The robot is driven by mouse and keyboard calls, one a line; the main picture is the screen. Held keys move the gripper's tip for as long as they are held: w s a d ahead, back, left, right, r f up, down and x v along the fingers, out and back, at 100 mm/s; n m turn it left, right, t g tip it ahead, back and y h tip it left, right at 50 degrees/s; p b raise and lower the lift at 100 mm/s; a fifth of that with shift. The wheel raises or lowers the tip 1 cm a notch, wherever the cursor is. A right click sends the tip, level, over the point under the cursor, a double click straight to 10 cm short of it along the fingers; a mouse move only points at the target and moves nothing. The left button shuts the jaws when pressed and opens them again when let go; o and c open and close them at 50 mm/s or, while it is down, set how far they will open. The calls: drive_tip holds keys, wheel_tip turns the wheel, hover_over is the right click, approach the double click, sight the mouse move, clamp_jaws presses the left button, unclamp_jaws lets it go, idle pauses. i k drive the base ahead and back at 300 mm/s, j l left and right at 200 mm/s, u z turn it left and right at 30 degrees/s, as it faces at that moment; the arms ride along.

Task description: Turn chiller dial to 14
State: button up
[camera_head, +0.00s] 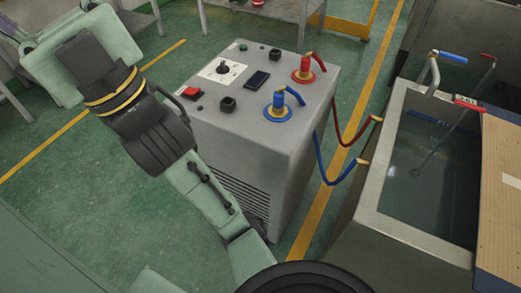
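The chiller (285,132) is a grey box standing on the green floor in the middle of the view. Its dial (222,69) is a small black knob on a white scale plate (232,75) on the left part of the top panel. The scale numbers are too small to read, so I cannot tell the dial's setting. My arm rises in front of and left of the chiller, covering part of its left side. No gripper fingers show, and nothing is seen touching the dial.
The chiller top also bears a red button (191,91), a dark display (257,80), and red (303,72) and blue (279,106) valves. Hoses run from its right side towards a water tank (421,254).

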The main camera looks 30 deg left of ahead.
sight(223, 69)
drive_tip(key=i+j, duration=0.1)
drive_tip(key=j, duration=0.55)
drive_tip(key=i+j, duration=0.1)
drive_tip(key=j, duration=0.55)
